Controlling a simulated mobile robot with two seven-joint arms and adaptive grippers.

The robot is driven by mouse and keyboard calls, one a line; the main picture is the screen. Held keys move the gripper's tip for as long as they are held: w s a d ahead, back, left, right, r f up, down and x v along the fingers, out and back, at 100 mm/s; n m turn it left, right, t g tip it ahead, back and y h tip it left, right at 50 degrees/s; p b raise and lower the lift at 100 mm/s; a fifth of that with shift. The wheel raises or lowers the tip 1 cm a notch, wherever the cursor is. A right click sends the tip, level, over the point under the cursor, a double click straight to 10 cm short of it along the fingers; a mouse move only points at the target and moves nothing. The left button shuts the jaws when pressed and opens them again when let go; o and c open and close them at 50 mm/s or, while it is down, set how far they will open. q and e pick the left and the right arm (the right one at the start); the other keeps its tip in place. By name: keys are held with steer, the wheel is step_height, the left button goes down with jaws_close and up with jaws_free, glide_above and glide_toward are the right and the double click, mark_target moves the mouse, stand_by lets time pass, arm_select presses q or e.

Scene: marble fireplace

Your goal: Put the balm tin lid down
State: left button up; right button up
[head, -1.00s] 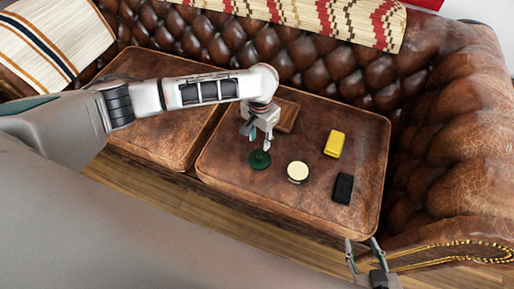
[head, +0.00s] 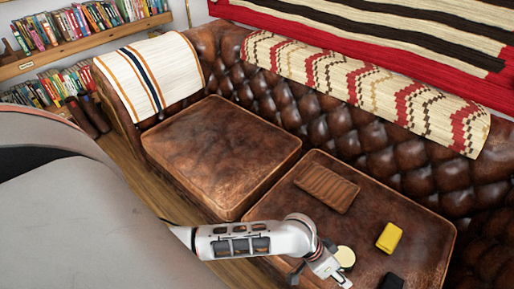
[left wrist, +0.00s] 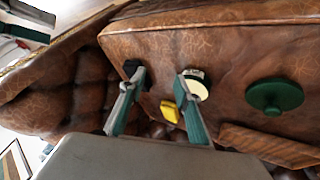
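The dark green balm tin lid (left wrist: 274,96), round with a raised knob, lies on the brown leather seat cushion (left wrist: 225,45) in the left wrist view. In the head view I cannot see it. The round cream-topped tin (head: 345,257) stands on the cushion beside my left gripper (head: 335,273); the tin also shows in the left wrist view (left wrist: 198,90), partly behind one finger. My left gripper (left wrist: 155,85) is open and empty, its fingers apart and clear of the lid.
A yellow block (head: 389,238) and a black block (head: 391,282) lie on the cushion right of the tin. A slatted wooden board (head: 327,187) lies further back. The tufted sofa back (head: 300,110) stands behind. The left cushion (head: 215,155) is clear.

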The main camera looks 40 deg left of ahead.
arm_select(q)
steer(key=s+a+t+y, duration=0.1)
steer(key=s+a+t, duration=0.1)
steer(key=s+a, duration=0.2)
steer(key=s+a+t+y, duration=0.2)
steer(key=s+a, duration=0.2)
steer(key=a, duration=0.5)
steer(key=s+a+r+t+y, duration=0.1)
steer(key=s+a+t, duration=0.2)
steer(key=a, duration=0.4)
steer(key=shift+s+a, duration=0.35)
steer(key=shift+s, duration=0.2)
arm_select(e)
steer(key=shift+r, duration=0.1)
steer(key=shift+w, duration=0.1)
